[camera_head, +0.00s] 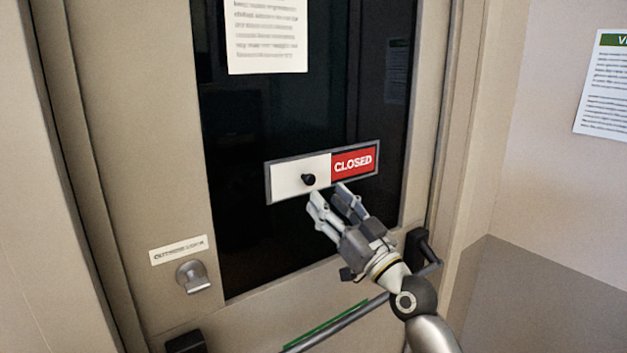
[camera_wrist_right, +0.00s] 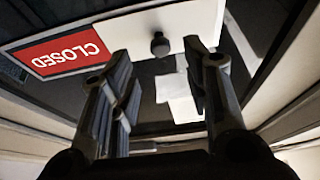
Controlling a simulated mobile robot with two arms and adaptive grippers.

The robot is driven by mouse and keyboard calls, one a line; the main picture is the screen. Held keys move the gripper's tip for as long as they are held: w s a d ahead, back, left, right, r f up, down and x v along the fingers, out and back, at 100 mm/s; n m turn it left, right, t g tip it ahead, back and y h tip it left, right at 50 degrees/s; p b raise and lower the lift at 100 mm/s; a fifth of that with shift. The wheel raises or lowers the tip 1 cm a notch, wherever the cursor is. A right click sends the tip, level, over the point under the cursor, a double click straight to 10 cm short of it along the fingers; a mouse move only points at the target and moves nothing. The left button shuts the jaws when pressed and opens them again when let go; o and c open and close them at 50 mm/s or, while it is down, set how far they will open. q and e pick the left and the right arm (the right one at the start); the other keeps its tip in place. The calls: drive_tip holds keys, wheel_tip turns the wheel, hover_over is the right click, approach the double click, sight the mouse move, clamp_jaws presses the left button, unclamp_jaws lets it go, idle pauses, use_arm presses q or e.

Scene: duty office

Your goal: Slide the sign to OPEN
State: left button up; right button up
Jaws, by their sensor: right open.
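The sliding sign (camera_head: 286,181) is a grey-framed strip on the door's dark window. A black knob (camera_head: 308,179) sticks out of the white cover. In the right wrist view the sign appears upside down, with the knob (camera_wrist_right: 160,45) above and between the fingers. My right gripper (camera_head: 329,193) is open and empty, just below and right of the knob. I see no contact with the knob. My left gripper is not in view.
The door (camera_head: 150,130) has a round metal lock knob (camera_head: 193,276) at lower left and a push bar (camera_head: 335,322) with a green strip below the window. A paper notice (camera_head: 267,40) hangs above the sign. Another notice (camera_head: 604,88) hangs on the right wall.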

sight(312, 182)
drive_tip(key=shift+p+x, duration=0.4)
drive_tip(key=shift+x, duration=2.7)
clamp_jaws()
